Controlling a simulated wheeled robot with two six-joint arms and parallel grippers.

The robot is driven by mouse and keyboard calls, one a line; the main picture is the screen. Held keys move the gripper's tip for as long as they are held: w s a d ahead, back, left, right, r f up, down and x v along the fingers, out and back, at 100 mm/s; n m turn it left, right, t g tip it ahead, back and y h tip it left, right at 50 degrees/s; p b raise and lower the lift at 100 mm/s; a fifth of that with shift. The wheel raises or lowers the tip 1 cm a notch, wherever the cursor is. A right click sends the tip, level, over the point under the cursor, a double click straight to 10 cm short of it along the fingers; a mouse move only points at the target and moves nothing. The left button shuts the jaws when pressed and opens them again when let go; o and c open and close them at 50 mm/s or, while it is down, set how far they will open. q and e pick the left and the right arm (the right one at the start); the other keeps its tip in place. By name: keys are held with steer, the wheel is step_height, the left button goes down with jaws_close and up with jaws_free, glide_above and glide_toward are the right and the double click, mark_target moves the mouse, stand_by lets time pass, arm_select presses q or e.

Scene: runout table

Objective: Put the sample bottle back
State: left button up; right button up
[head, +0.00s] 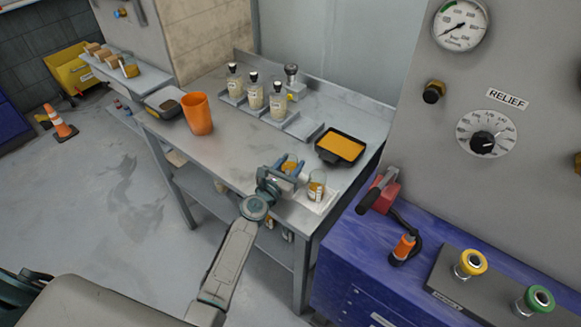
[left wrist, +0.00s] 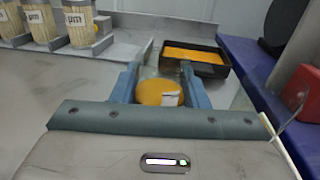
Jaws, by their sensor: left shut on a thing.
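My left gripper (head: 289,163) is shut on the sample bottle (left wrist: 160,92), a clear container with amber contents and a white label patch. It is held above the front right part of the steel table; the jaws hide its sides, and I cannot tell its height. Three dark-capped, pale bottles (head: 254,96) stand in a row in grey rack trays at the back. The tray section at the right end of that row (head: 303,126) is empty. Another labelled jar with amber contents (head: 316,187) stands on a white tray (head: 323,207) right of my gripper. My right gripper is not in view.
A black pan of orange liquid (head: 342,147) sits right of the rack; it also shows in the left wrist view (left wrist: 195,54). An orange cup (head: 198,114) stands at the left. The table middle is clear.

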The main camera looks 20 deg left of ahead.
arm_select(q)
steer(key=shift+f, duration=0.1)
steer(key=o, duration=1)
steer(key=shift+o, duration=0.2)
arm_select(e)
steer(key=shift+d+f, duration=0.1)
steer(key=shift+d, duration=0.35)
arm_select(q)
steer(key=shift+r, duration=0.3)
steer(key=v, duration=1.1)
steer(key=shift+s+f+b, duration=0.15)
steer(key=shift+b, duration=0.2)
steer(key=shift+s+a, duration=0.15)
steer(key=shift+s, duration=0.2)
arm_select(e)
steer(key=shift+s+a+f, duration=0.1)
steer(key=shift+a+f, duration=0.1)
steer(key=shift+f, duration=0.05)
